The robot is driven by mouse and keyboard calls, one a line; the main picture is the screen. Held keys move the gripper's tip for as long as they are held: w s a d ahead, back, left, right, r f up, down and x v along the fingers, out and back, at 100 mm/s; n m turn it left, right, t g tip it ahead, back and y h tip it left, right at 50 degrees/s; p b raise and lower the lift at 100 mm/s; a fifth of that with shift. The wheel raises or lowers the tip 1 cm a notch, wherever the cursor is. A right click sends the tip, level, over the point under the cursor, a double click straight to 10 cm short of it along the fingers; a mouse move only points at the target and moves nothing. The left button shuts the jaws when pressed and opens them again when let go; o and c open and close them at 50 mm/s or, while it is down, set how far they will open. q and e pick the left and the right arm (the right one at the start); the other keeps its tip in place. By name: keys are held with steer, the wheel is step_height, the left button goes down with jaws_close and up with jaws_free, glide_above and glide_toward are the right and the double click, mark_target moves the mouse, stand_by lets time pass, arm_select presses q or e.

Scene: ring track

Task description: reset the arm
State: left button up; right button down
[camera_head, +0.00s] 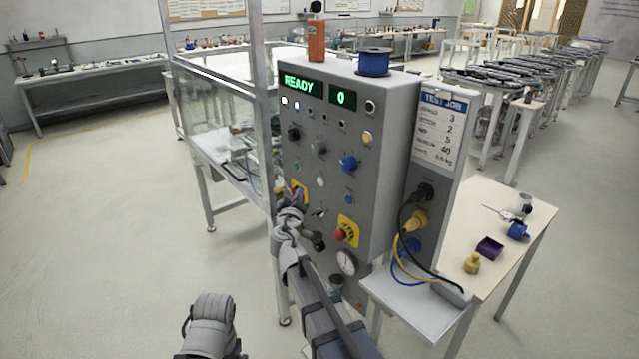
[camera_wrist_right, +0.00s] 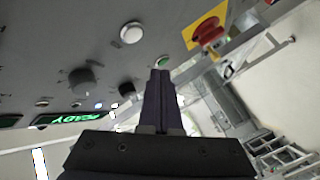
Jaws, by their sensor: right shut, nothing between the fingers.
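My right arm rises from the bottom of the head view, and its gripper (camera_head: 298,190) is close in front of the lower left of the grey control panel (camera_head: 330,150). In the right wrist view the dark fingers (camera_wrist_right: 160,75) are together with nothing between them. The panel face with its knobs fills the upper left of that view. From these views I cannot tell whether the fingertips touch the panel. A grey arm link of mine shows at the bottom of the head view; my left gripper is not in view.
A side table (camera_head: 510,215) with small parts stands right. Open floor (camera_head: 110,240) lies left.

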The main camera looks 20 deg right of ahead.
steer(key=shift+s+a, duration=0.1)
steer(key=shift+a, duration=0.1)
stand_by(0.3)
steer(key=s+a+f+m+g, duration=0.2)
steer(key=s+f+g, duration=0.2)
steer(key=s+f, duration=0.3)
steer(key=s+a+f+m+g, duration=0.2)
steer(key=s+f+g, duration=0.2)
steer(key=s+f, duration=0.3)
steer(key=s+a+f+n+g+y, duration=0.1)
steer(key=s+a+f+g+y, duration=0.1)
steer(key=s, duration=0.4)
steer(key=s+a+f+n+g+y, duration=0.1)
steer(key=s+a+f+g+y, duration=0.1)
steer(key=s+a, duration=0.3)
steer(key=s+a+f+g+y, duration=0.1)
steer(key=s+a+g, duration=0.3)
steer(key=s, duration=0.5)
steer(key=shift+s+a+f+n+y, duration=0.15)
steer(key=shift+s+f+n+y, duration=0.2)
steer(key=shift+f, duration=0.3)
steer(key=shift+w, duration=0.1)
